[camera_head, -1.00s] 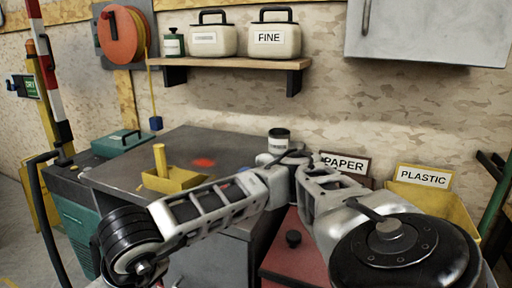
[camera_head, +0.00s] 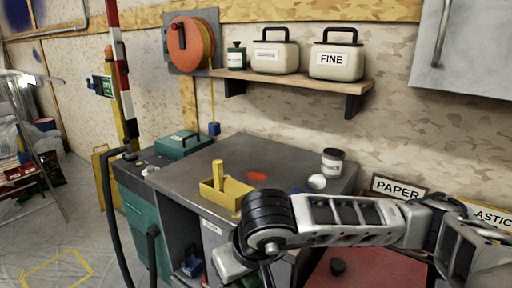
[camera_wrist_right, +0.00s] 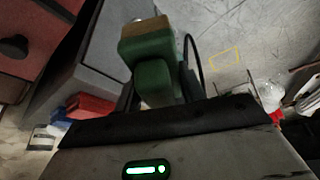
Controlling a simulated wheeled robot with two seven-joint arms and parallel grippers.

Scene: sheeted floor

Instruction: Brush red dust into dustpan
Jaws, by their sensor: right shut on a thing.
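A patch of red dust (camera_head: 257,176) lies on the grey workbench top (camera_head: 285,155). The yellow dustpan (camera_head: 236,192) sits to the left and in front of it, its handle upright. In the right wrist view my right gripper (camera_wrist_right: 160,92) is shut on a green block with a tan edge, which looks like the brush (camera_wrist_right: 153,45). My right arm crosses the lower right of the head view; its gripper is not clear there. The brush is away from the dust, over the floor and cabinet side. My left gripper is not in view.
A dark-lidded jar (camera_head: 332,160) and a white round thing (camera_head: 317,182) stand at the bench's right. A teal case (camera_head: 184,144) is at the back left. A hose and striped post (camera_head: 121,75) stand at the left. A shelf (camera_head: 300,84) hangs above.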

